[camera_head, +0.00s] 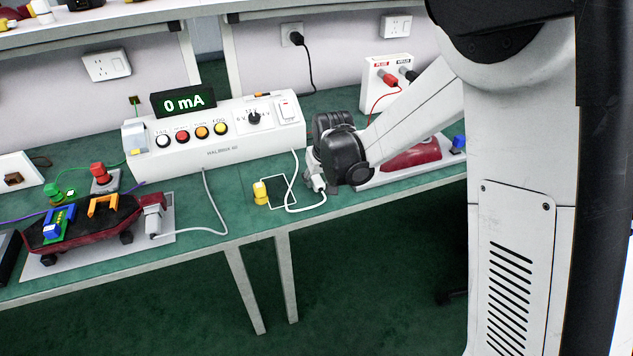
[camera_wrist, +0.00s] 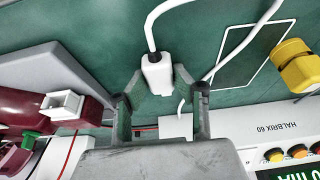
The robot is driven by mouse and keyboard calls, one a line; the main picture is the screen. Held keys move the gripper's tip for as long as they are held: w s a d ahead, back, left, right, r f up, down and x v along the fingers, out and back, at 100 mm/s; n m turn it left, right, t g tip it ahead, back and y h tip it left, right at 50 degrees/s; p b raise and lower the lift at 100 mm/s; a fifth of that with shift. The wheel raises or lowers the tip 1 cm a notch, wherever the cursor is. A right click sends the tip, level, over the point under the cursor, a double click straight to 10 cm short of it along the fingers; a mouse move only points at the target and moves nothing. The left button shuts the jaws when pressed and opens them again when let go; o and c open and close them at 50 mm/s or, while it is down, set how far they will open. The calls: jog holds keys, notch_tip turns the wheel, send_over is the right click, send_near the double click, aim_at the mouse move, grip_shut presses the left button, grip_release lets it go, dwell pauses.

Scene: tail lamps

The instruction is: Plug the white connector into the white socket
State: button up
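The white connector (camera_wrist: 158,75) sits between my fingertips (camera_wrist: 158,73) in the wrist view, with its white cable leading away at the top. The fingers press close on both its sides, and my gripper looks shut on it. In the head view my gripper (camera_head: 318,172) is low over the front part of the bench, with the connector (camera_head: 319,184) at its tip. The white socket (camera_wrist: 66,104) shows at left in the wrist view, on the dark red tail lamp (camera_wrist: 32,85), apart from the connector. In the head view my gripper and arm partly hide this lamp (camera_head: 412,155).
The white tester box (camera_head: 218,152) with a 0 mA display (camera_head: 183,102) stands behind. Another red lamp (camera_head: 85,228) with a cabled plug is at left. The green bench (camera_head: 235,205) has free room between.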

aim_at(315, 181)
grip_shut()
jog(key=shift+r, duration=0.15)
jog(key=shift+r, duration=0.3)
jog(key=r, duration=0.1)
jog(key=r+p, duration=0.1)
jog(key=r, duration=0.2)
jog(key=shift+s+a, duration=0.25)
jog(key=s+a+r+p, duration=0.1)
jog(key=s+a+r, duration=0.5)
jog(key=s+a, duration=0.1)
jog(key=shift+s+a+p, duration=0.2)
jog(key=shift+s+p, duration=0.2)
jog(key=shift+s, duration=0.15)
